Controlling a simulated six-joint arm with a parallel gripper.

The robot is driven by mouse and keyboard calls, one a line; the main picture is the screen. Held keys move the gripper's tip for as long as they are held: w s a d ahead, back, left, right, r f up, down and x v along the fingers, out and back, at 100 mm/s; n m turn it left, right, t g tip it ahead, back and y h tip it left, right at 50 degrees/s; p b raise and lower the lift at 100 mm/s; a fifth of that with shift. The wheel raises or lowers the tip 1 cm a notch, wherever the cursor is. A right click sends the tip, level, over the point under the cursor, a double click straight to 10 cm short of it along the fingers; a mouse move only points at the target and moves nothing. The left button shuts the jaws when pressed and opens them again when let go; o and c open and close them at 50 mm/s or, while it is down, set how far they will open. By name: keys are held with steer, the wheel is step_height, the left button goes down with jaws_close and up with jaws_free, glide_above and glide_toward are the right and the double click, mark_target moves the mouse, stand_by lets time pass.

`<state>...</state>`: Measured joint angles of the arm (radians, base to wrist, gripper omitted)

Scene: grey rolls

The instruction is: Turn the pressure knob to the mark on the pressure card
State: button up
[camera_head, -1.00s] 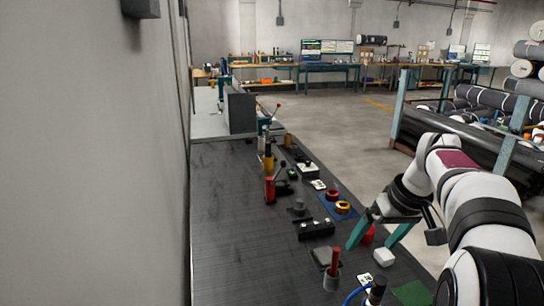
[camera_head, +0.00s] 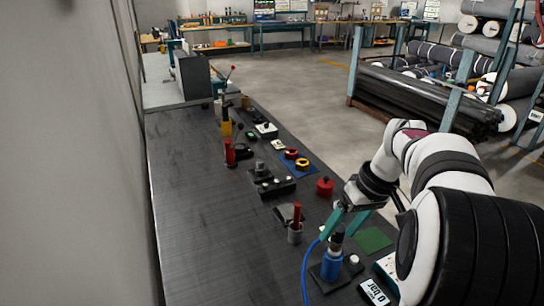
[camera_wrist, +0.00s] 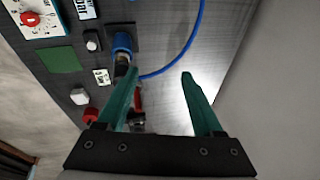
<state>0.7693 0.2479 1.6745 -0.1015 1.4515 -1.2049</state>
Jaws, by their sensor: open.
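A white panel with a red round knob (camera_wrist: 31,19) and tick marks around it is at the top left of the wrist view. In the head view the panel (camera_head: 387,266) is partly hidden by my arm. A white card (camera_head: 374,292) with dark print, seemingly ending in "bar", lies beside it; it also shows, cut off, in the wrist view (camera_wrist: 85,8). I cannot read its value surely. My gripper (camera_wrist: 160,74) is open and empty, its teal fingers apart above the bench, away from the red knob. In the head view my gripper (camera_head: 341,232) is near a blue cylinder.
The blue cylinder (camera_head: 331,265) with a dark top and a blue hose (camera_head: 307,262) stands close to the fingers. A green mat (camera_head: 373,239), a red block (camera_head: 325,187) and a red rod in a grey cup (camera_head: 296,222) are nearby. The bench's left side (camera_head: 195,220) is clear.

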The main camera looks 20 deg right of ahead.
steer(key=s+d+f+n+t, duration=0.1)
steer(key=s+d+f, duration=0.15)
steer(key=d, duration=0.65)
steer(key=s+d+f+n+h, duration=0.1)
steer(key=s+d+f, duration=0.15)
steer(key=d, duration=0.55)
steer(key=s+d+f+n+t, duration=0.15)
steer(key=s+d, duration=0.25)
steer(key=d, duration=0.5)
steer(key=shift+g+h, duration=0.25)
steer(key=shift+h, duration=0.05)
steer(key=x, duration=1.6)
steer(key=shift+a+f, duration=0.2)
steer(key=shift+f, duration=0.05)
jaws_close()
